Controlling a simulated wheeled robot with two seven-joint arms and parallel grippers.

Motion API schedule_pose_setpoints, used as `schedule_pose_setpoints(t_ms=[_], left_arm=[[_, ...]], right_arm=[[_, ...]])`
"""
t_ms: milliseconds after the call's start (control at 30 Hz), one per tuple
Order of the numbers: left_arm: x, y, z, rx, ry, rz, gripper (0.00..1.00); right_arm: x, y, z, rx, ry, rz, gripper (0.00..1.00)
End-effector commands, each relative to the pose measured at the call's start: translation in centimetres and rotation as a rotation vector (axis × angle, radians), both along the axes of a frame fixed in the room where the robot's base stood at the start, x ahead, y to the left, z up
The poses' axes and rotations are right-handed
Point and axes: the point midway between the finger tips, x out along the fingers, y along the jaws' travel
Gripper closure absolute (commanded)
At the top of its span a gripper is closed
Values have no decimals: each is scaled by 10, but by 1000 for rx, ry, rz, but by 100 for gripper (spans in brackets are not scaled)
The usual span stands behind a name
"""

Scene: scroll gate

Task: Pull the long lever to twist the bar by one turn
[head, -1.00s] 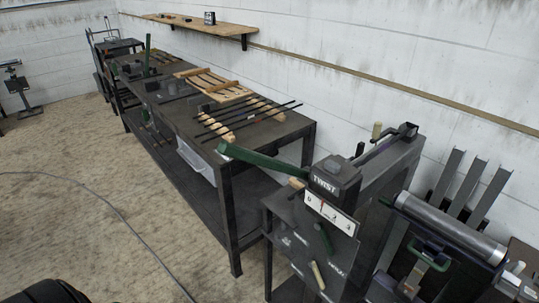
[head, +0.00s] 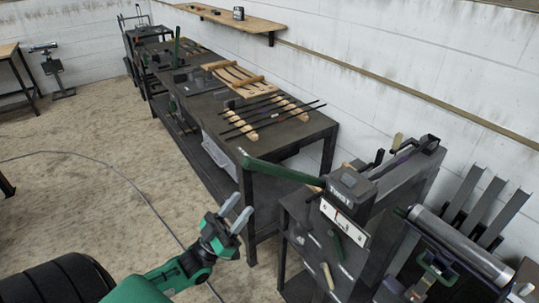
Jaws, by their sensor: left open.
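The long green lever (head: 282,171) slants up and left from the dark twisting machine (head: 352,184), its free end pointing out over the aisle. A white scale plate (head: 344,222) with a red mark is on the machine's front; its figures are too small to read. A thin dark bar (head: 392,164) appears to run back from the machine head toward the wall side. My left gripper (head: 237,212) is open and empty, in front of and below the lever's free end in the picture, apart from it. My right gripper is out of view.
A long dark workbench (head: 215,122) behind holds several dark rods (head: 272,117) and a wooden rack (head: 238,80).

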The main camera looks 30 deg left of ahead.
Motion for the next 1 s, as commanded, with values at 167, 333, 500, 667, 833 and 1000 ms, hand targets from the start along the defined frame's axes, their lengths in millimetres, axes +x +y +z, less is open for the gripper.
schedule_pose_setpoints(t_ms=[167, 333, 500, 667, 833, 1000], left_arm=[[-1, -4, 23, -16, -39, -18, 58], [16, -11, 44, -15, -39, -17, 58], [39, -20, 69, -15, -39, -16, 58], [60, -29, 90, -15, -37, -16, 58], [76, -36, 105, -14, -35, -16, 58], [84, -39, 111, -14, -34, -16, 58]], right_arm=[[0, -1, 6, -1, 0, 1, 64], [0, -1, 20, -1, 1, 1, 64], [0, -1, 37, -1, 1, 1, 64], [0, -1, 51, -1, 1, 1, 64], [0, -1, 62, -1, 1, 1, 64], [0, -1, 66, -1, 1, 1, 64]])
